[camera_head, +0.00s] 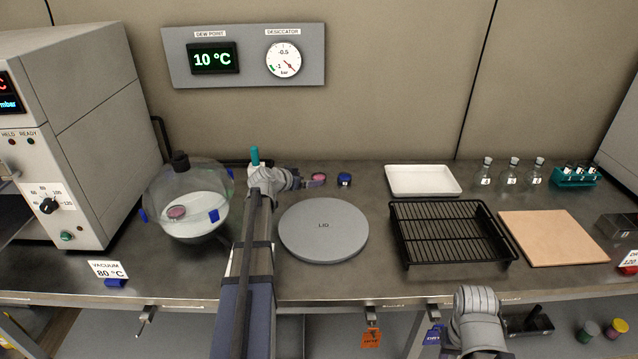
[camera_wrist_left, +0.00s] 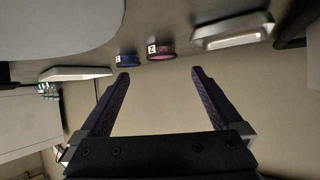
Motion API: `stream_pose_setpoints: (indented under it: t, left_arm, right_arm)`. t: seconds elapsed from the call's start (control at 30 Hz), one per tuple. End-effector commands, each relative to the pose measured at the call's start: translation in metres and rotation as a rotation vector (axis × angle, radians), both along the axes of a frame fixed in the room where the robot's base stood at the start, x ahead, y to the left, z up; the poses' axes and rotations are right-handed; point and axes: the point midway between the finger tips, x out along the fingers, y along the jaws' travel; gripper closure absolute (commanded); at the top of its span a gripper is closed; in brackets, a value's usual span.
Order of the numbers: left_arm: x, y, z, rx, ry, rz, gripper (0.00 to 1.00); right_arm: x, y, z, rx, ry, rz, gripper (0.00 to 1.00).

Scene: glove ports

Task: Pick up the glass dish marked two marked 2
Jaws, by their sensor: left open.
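Two small round dishes stand on the bench near the back wall: a pink one (camera_head: 318,179) and a blue one (camera_head: 344,180). A third pinkish dish (camera_head: 176,212) sits inside the glass desiccator. My left gripper (camera_head: 303,181) is open and empty, just left of the pink dish, which lies beyond the fingertips (camera_wrist_left: 160,72). My right gripper is not visible; only a right arm link shows.
The clear desiccator (camera_head: 190,178) stands left of my left arm. A round grey lid (camera_head: 324,229) lies in front of the dishes. A white tray (camera_head: 423,180), black wire rack (camera_head: 452,235), tan board (camera_head: 553,238) and several small flasks (camera_head: 513,174) are to the right.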

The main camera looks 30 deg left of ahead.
Motion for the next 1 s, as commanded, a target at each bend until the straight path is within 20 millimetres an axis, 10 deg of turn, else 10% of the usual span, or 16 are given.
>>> stream_pose_setpoints:
  t: [1.0]
  left_arm:
    - [0.064,0.001,-0.038,0.0,0.0,0.0,0.0]
  right_arm:
    - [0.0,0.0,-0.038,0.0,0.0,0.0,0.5]
